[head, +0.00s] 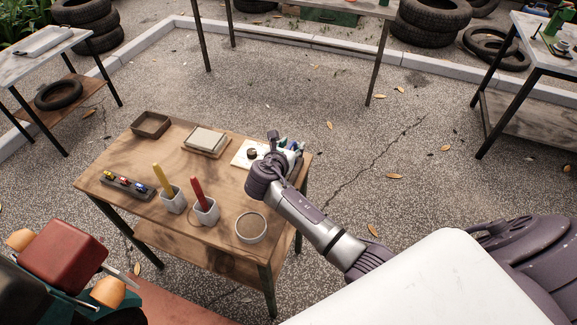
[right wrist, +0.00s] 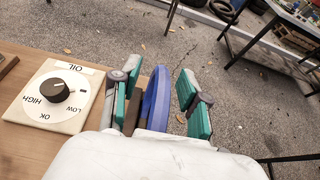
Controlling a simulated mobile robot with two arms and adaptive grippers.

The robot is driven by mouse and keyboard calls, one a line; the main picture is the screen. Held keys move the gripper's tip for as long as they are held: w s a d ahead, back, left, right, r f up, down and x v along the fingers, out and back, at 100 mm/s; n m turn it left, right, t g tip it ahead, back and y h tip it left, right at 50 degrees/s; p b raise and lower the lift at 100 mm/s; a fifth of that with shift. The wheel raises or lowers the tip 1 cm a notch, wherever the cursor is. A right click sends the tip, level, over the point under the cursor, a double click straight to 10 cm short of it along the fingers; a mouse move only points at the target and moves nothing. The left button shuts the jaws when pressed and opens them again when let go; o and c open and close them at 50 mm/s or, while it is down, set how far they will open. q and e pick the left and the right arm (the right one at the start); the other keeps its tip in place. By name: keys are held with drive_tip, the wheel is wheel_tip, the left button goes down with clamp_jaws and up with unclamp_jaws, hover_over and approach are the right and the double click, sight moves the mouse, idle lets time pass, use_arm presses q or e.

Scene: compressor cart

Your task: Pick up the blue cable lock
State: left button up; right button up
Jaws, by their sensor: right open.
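My right gripper (head: 288,147) is over the far right corner of the wooden table (head: 130,165). In the right wrist view its two green-padded fingers (right wrist: 160,98) are apart. A blue, rounded, upright piece (right wrist: 157,100), which looks like the blue cable lock, stands between the fingers. A gap shows to the right finger; a narrower one shows to the left finger. Its lower part is hidden behind my white wrist housing. In the head view my gripper mostly covers it. My left gripper is not in view.
A white oil dial plate (right wrist: 52,97) lies left of my right gripper. On the table are a yellow-handled cup (head: 172,200), a red-handled cup (head: 205,208), a round bowl (head: 250,228), two brown trays and a rack of small items (head: 127,186). Paved ground lies beyond.

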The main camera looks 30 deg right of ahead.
clamp_jaws()
drive_tip(key=shift+r, duration=0.2)
idle(0.4)
